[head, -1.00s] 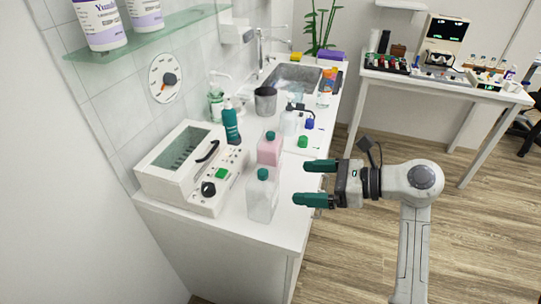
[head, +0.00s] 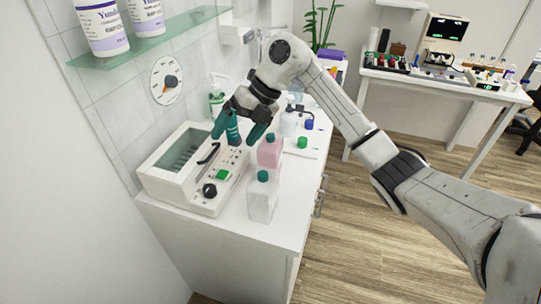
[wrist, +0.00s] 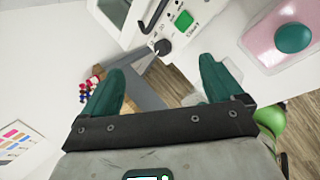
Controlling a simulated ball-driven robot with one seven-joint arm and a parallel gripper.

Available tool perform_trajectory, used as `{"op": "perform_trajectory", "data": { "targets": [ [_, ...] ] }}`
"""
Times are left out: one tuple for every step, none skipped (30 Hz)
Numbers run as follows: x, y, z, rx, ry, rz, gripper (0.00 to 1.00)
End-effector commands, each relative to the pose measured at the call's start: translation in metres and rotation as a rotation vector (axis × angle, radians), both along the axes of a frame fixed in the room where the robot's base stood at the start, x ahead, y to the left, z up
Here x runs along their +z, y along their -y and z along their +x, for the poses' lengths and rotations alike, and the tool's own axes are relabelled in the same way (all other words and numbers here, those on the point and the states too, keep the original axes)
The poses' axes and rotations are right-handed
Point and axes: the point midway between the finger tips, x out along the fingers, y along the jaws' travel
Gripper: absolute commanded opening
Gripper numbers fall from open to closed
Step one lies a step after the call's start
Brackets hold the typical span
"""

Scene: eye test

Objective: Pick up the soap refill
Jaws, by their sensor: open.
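Two squarish bottles with teal caps stand upright on the counter: one pink (head: 269,155), one clear (head: 263,203). I cannot tell for sure which is the soap refill. The pink one also shows at the upper right in the wrist view (wrist: 268,50). My gripper (head: 235,136) is open, pointing down above the counter, left of and behind the pink bottle.
A white device (head: 160,185) with a knob and green button stands left of the bottles. A glass shelf (head: 150,42) with bottles hangs above. The counter's front right is clear.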

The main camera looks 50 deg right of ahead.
Motion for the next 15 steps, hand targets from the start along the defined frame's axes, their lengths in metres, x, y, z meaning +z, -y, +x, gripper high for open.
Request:
{"op": "perform_trajectory", "data": {
  "targets": [
    [0.001,0.01,0.003,-0.06,-0.074,-0.04,0.94],
    [0.0,0.016,0.004,-0.101,-0.119,-0.06,0.94],
    [-0.001,0.025,0.004,-0.16,-0.176,-0.09,0.94],
    [-0.002,0.032,0.005,-0.207,-0.216,-0.112,0.94],
    [-0.003,0.039,0.004,-0.256,-0.254,-0.135,0.94],
    [-0.003,0.049,0.004,-0.321,-0.301,-0.166,0.94],
    [-0.003,0.057,0.003,-0.37,-0.332,-0.189,0.94],
    [-0.003,0.065,0.002,-0.416,-0.361,-0.212,0.94],
    [-0.003,0.075,0.001,-0.477,-0.394,-0.239,0.94],
    [-0.002,0.082,0.0,-0.518,-0.415,-0.259,0.94],
    [-0.001,0.089,-0.002,-0.558,-0.434,-0.276,0.94],
    [-0.001,0.096,-0.003,-0.604,-0.455,-0.296,0.94],
    [0.0,0.101,-0.004,-0.634,-0.466,-0.309,0.94],
    [0.0,0.106,-0.005,-0.66,-0.477,-0.319,0.94],
    [0.001,0.11,-0.006,-0.687,-0.487,-0.33,0.94]
  ]
}}
